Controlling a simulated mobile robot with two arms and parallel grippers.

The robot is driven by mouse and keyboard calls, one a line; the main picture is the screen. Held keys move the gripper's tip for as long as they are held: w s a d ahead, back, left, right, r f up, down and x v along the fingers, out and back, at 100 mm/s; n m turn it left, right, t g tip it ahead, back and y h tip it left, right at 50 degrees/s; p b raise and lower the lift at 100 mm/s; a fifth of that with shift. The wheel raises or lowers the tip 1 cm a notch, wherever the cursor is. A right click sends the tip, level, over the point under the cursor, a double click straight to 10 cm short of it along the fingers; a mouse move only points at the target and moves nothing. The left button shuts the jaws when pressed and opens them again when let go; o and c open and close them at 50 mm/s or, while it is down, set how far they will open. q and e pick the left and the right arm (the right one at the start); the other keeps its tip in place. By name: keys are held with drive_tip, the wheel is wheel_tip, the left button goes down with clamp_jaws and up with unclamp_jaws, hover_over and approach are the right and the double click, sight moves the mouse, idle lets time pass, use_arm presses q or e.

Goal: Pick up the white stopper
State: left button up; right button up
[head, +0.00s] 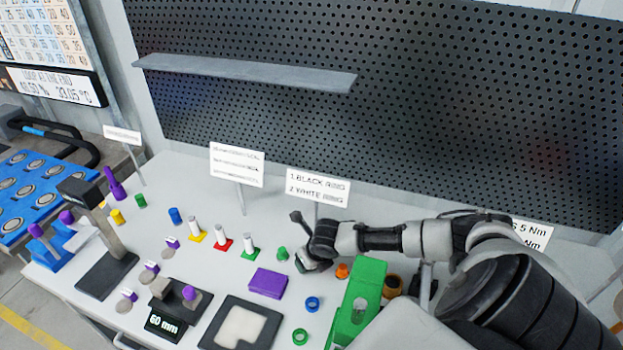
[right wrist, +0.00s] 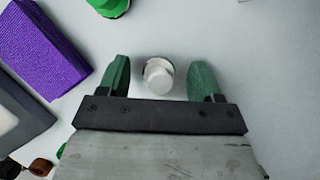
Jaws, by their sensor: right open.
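The white stopper (right wrist: 158,76) is a small pale round piece on the light table top in the right wrist view. My right gripper (right wrist: 158,78) is open, with one green-padded finger on each side of the stopper. A gap shows between the stopper and each finger. In the head view my right gripper (head: 312,262) is low over the table, right of a small green piece (head: 282,254). The stopper cannot be made out there, apparently behind the gripper. My left gripper is not in view.
A purple block (head: 268,283) lies left of the gripper; it also shows in the right wrist view (right wrist: 42,45). An orange piece (head: 342,271), a blue ring (head: 312,304) and a green fixture (head: 358,304) stand close by. Sign posts (head: 318,187) rise behind.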

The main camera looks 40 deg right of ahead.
drive_tip(key=shift+c, duration=0.3)
drive_tip(key=c, duration=0.9)
wheel_tip(320, 180, up, 10)
drive_tip(key=shift+r+b, duration=0.1)
drive_tip(key=shift+b, duration=0.7)
